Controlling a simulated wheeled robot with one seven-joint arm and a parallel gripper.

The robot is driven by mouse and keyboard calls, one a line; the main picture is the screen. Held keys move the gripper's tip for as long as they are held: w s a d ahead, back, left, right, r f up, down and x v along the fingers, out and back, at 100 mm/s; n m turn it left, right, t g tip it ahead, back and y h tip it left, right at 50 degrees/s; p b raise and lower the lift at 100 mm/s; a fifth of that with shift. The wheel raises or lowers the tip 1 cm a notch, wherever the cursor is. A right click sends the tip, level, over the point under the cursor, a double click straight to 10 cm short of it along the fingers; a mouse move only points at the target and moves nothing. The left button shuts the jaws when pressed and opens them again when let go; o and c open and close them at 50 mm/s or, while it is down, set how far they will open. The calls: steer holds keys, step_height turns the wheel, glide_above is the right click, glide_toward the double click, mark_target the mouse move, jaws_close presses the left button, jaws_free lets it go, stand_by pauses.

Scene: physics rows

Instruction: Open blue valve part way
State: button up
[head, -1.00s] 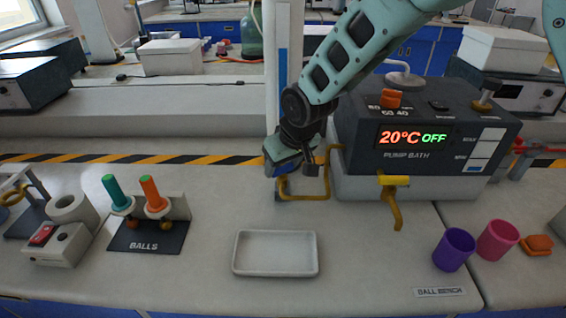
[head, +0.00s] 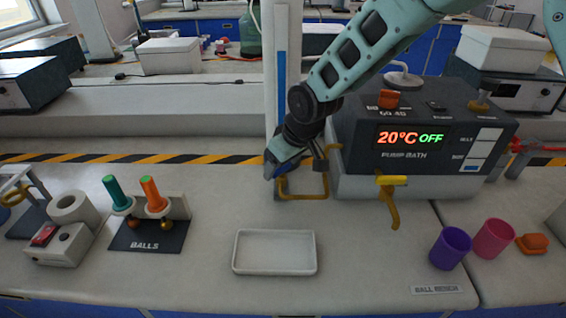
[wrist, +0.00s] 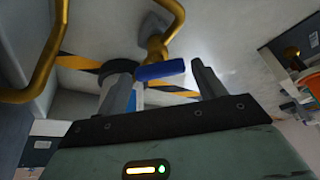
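The blue valve handle (wrist: 160,70) shows in the wrist view as a short blue bar at a brass pipe fitting. In the head view only a small blue part (head: 269,166) shows beside my gripper (head: 290,165), which hides most of it. In the wrist view my gripper (wrist: 162,85) is open, and the blue bar lies between its two fingers in the picture. The bar's left end is close to the left finger, with a gap to the right finger. I cannot tell whether either finger touches it.
A white tray (head: 275,252) lies below on the bench. Purple (head: 450,248) and pink (head: 493,238) cups stand at the right.

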steer(key=shift+o, duration=0.2)
steer(key=shift+r, duration=0.1)
steer(key=v, duration=1.7)
